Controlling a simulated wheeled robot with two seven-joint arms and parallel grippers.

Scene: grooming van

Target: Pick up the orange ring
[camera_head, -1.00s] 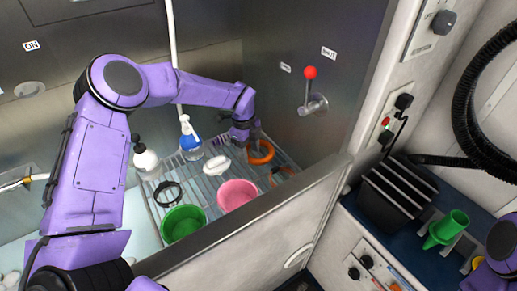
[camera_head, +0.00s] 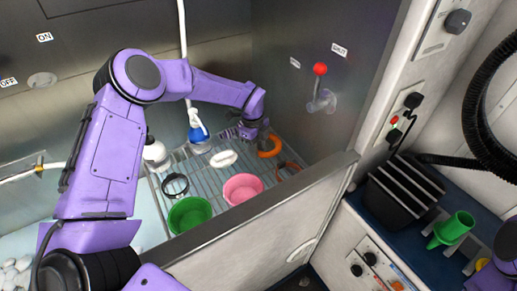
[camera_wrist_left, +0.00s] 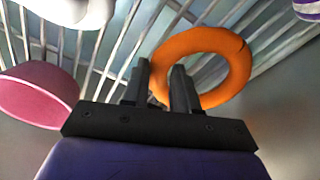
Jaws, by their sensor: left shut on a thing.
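The orange ring (camera_head: 270,147) is at the back right of the wire rack, at the left gripper's fingers. In the left wrist view, the thick orange ring (camera_wrist_left: 215,40) has its left side between the two black fingers. My left gripper (camera_wrist_left: 160,75) is shut on that side of the ring. In the head view, the left gripper (camera_head: 262,136) reaches down to the ring and partly hides it. Whether the ring touches the rack is unclear. Part of my right arm shows at the right edge, but its gripper is out of view.
On the rack (camera_head: 215,182) stand a pink bowl (camera_head: 243,188), a green bowl (camera_head: 189,214), a white object (camera_head: 223,159), a dark ring (camera_head: 175,185) and a thin brown ring (camera_head: 287,171). A spray bottle (camera_head: 197,133) stands behind. A low wall (camera_head: 265,220) runs in front.

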